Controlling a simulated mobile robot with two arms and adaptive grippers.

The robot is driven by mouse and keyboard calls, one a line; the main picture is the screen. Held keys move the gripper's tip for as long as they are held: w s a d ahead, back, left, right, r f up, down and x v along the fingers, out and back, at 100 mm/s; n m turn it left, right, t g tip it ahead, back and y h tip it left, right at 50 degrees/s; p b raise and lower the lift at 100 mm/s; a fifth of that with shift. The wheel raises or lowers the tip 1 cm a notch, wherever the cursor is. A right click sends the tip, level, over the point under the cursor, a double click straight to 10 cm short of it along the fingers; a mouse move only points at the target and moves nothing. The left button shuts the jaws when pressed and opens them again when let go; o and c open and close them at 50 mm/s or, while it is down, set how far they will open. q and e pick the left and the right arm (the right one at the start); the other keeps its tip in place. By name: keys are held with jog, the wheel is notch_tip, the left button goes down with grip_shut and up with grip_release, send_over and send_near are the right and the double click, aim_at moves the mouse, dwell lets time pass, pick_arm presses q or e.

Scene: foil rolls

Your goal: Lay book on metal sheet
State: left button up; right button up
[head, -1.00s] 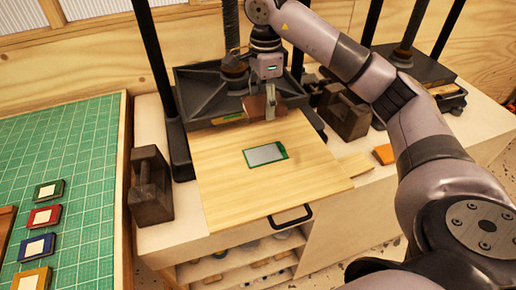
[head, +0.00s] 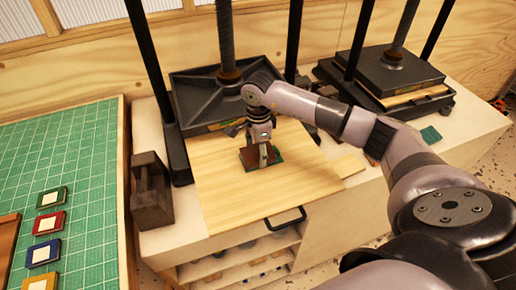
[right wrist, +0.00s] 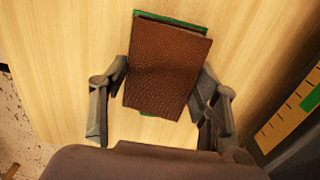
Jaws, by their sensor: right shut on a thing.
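My right gripper (head: 262,160) is shut on a brown book (head: 250,161), with one finger at each long side. In the right wrist view the book (right wrist: 168,70) has a brown textured cover and lies roughly flat. It covers nearly all of the green-edged metal sheet (right wrist: 170,17), whose green edge shows past the book's far end. In the head view a green edge of the sheet (head: 279,154) shows beside the gripper. I cannot tell whether the book touches the sheet. My left gripper is not in view.
The sheet is on a pale wooden board (head: 225,190) with a black handle (head: 288,219). A black press (head: 222,93) stands behind it. A dark weight (head: 150,195) stands left of the board. A green cutting mat (head: 85,150) carries several small framed pieces. The board's front is clear.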

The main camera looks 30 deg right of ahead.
aim_at(258, 154)
jog(key=shift+f+b, duration=0.2)
jog(key=shift+b, duration=0.1)
jog(key=o, duration=1.2)
jog(key=shift+r, duration=0.1)
jog(key=shift+r, duration=0.35)
jog(key=shift+r+b, duration=1.45)
jog(key=shift+r, duration=4.35)
